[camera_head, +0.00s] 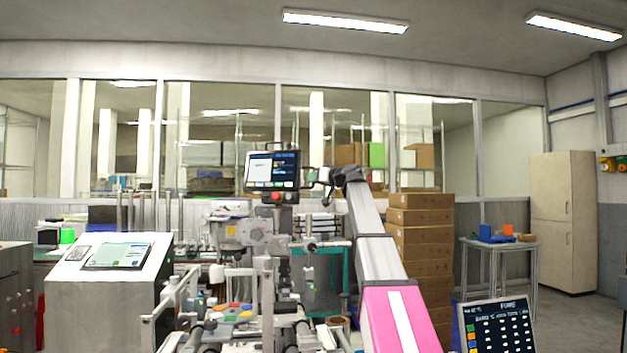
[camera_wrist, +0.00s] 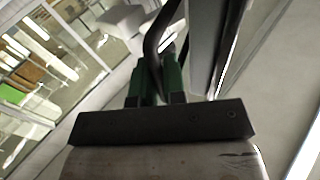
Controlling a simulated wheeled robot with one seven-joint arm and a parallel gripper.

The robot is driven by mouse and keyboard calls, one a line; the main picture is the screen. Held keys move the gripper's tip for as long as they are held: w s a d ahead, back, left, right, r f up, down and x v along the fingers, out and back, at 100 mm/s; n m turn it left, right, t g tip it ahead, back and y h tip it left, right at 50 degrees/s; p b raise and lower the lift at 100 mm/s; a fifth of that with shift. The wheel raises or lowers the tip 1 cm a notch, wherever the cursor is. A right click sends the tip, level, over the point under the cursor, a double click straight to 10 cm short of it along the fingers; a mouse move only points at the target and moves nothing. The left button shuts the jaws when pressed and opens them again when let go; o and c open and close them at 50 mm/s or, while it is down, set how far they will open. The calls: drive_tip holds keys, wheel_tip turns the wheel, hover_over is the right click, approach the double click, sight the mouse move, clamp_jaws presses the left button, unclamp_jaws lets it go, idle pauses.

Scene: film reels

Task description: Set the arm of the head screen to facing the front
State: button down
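The head screen (camera_head: 272,170) stands upright above the machine at the middle of the head view, its lit display towards the camera. A red button sits below the display. My gripper (camera_head: 318,176) is at the screen's right side, at the end of my arm. In the wrist view, the green fingers of my gripper (camera_wrist: 156,82) lie close on both sides of a dark curved bar (camera_wrist: 153,48), apparently a handle of the screen. A grey panel edge (camera_wrist: 207,45) rises beside it. The screen's supporting arm is mostly hidden, and I cannot make out its joint.
The machine's body (camera_head: 245,232) with rollers and posts fills the space below the screen. A slanted console (camera_head: 105,285) stands at left. Stacked cardboard boxes (camera_head: 421,235) stand behind my arm.

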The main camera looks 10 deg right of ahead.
drive_tip(key=w+d+n+g+y, duration=0.2)
drive_tip(key=d+g, duration=0.1)
drive_tip(key=w+d+n+g+y, duration=0.1)
drive_tip(key=n, duration=0.1)
drive_tip(key=shift+d+g, duration=0.2)
drive_tip(key=shift+g, duration=0.1)
drive_tip(key=c, duration=1.2)
unclamp_jaws()
drive_tip(key=shift+s, duration=0.1)
drive_tip(key=v, duration=1)
drive_tip(key=shift+d, duration=0.4)
drive_tip(key=shift+s, duration=0.1)
